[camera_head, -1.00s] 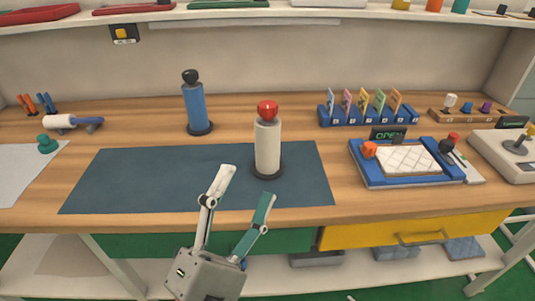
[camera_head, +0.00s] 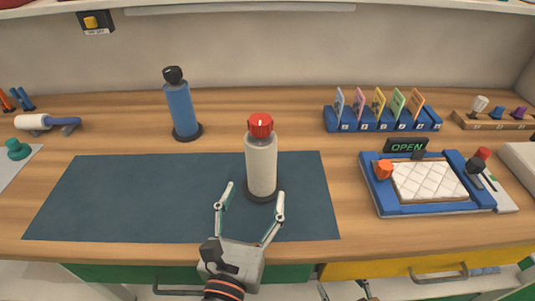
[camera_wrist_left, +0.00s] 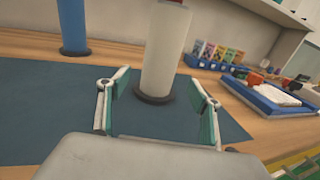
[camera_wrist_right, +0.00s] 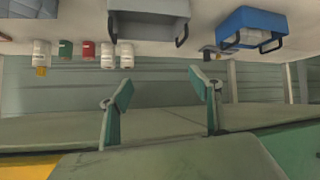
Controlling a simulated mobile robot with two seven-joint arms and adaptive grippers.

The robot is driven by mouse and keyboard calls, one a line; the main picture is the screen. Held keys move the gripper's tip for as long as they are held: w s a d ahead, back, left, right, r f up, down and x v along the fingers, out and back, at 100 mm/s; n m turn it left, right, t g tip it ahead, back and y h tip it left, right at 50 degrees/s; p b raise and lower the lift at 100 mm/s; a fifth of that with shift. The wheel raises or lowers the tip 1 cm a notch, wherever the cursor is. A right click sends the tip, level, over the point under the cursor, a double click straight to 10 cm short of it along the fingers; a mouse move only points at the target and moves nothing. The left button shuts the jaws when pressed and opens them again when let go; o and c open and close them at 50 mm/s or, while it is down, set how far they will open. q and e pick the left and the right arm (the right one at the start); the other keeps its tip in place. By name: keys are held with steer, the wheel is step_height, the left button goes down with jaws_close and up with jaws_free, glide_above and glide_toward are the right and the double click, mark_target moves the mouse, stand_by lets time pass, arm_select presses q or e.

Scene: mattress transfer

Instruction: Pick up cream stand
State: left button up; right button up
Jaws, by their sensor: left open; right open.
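The cream stand (camera_head: 261,165) is an upright cream cylinder with a red knob on top and a dark round base. It stands on the right part of the dark blue mat (camera_head: 130,200). My left gripper (camera_head: 250,200) is open just in front of it, with the fingers pointing at it. In the left wrist view the cream stand (camera_wrist_left: 165,50) shows beyond and between the open fingers, apart from them; its top is cut off. My right gripper (camera_wrist_right: 162,95) is open and empty in the right wrist view, facing shelves below the bench. Its fingertips barely show in the head view.
A blue stand (camera_head: 182,108) with a black knob is behind left. A blue tray (camera_head: 400,208) with a white quilted pad and an OPEN sign (camera_head: 407,147) is at right. A blue rack with coloured cards (camera_head: 382,120) is behind it. The mat's left part is clear.

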mark_target(259, 182)
arm_select(q)
steer(key=shift+w+d, duration=0.1)
steer(key=shift+w, duration=0.15)
steer(key=shift+w+d+r, duration=0.1)
steer(key=shift+w+r, duration=0.1)
steer(key=shift+w, duration=0.35)
steer(key=shift+w+d, duration=0.2)
steer(key=shift+w, duration=0.5)
steer(key=shift+p+x, duration=0.35)
steer(key=shift+x, duration=2)
steer(key=shift+a, duration=0.1)
steer(key=c, duration=1.6)
steer(key=shift+r, duration=0.2)
jaws_close()
arm_select(e)
steer(key=shift+s+a, duration=0.2)
steer(key=shift+s, duration=0.35)
arm_select(q)
steer(key=shift+r, duration=0.1)
